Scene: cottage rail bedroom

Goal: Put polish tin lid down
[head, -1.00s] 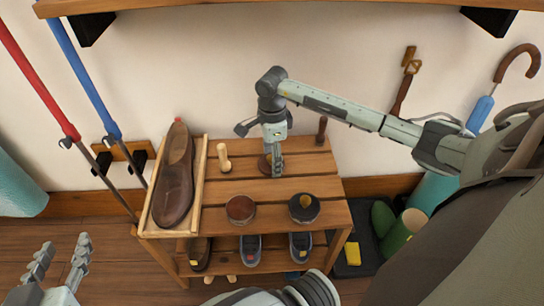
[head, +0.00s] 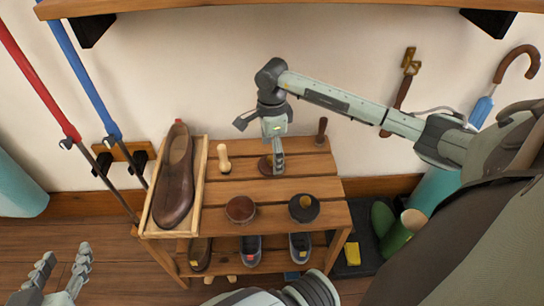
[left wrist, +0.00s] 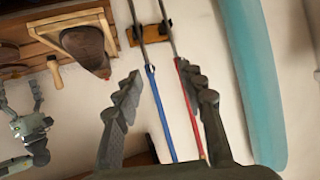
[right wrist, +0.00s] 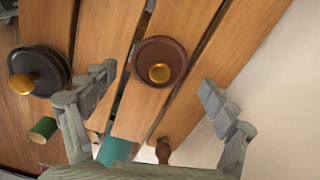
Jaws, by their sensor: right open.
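The polish tin lid (right wrist: 145,88), a reddish-brown disc with a gold knob, lies on the slatted top of the wooden rack, knob up. In the head view the lid (head: 264,164) is partly hidden by my right gripper (head: 278,165). My right gripper (right wrist: 150,90) is open above the lid, its fingers spread on either side and apart from it. An open-looking reddish round tin (head: 240,209) stands at the rack's front. My left gripper (head: 62,265) is open and empty, away from the rack at lower left; its spread fingers show in the left wrist view (left wrist: 165,95).
A dark round tin (head: 304,209) with a gold centre stands front right on the rack (head: 220,188). A brown shoe (head: 175,180) lies in a tray at left. A pale wooden peg-like handle (head: 224,158) and a dark handle (head: 322,131) stand behind. Shoes fill the lower shelf.

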